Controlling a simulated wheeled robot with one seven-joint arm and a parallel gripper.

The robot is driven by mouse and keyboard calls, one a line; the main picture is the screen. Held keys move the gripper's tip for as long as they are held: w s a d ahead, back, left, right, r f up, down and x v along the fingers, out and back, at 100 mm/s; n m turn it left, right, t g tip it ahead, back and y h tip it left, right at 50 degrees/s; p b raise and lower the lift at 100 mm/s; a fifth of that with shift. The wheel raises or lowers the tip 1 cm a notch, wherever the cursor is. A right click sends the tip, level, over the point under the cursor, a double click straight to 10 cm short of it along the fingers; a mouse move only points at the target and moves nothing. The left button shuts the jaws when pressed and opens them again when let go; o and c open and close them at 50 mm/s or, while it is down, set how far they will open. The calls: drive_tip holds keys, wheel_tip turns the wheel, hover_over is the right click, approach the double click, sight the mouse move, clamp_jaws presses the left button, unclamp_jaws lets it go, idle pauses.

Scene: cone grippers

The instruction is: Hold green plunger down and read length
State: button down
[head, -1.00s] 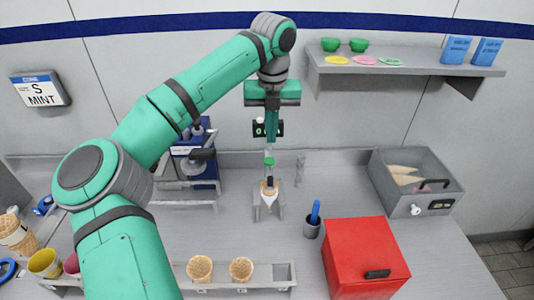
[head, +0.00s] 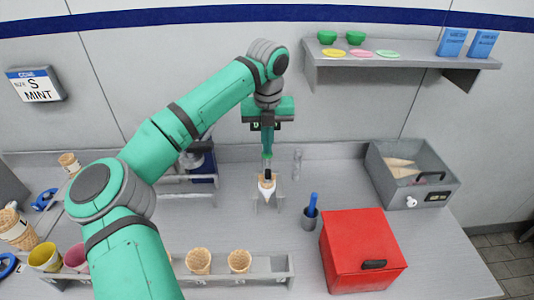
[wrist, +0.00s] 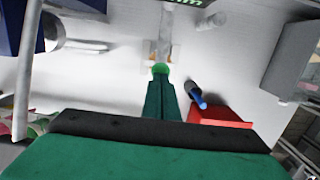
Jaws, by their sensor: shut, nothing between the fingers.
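My gripper (head: 267,153) points straight down with its fingers shut and nothing between them. The green plunger (wrist: 160,68) shows as a small round cap right at the fingertips in the wrist view. The fingertips look to be on it, but I cannot tell how hard they press. Below it a cone in a white wrap (head: 267,188) with a dark top stands upright in a small grey stand (head: 254,202).
A grey cup with a blue handle (head: 312,204), a red box (head: 362,248) and a grey bin of cones (head: 415,185) lie further right. A cone rack (head: 270,268) is in front. A sign (head: 36,86) reads S MINT.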

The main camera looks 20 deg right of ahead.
drive_tip(key=shift+f, duration=0.3)
drive_tip(key=shift+w, duration=0.1)
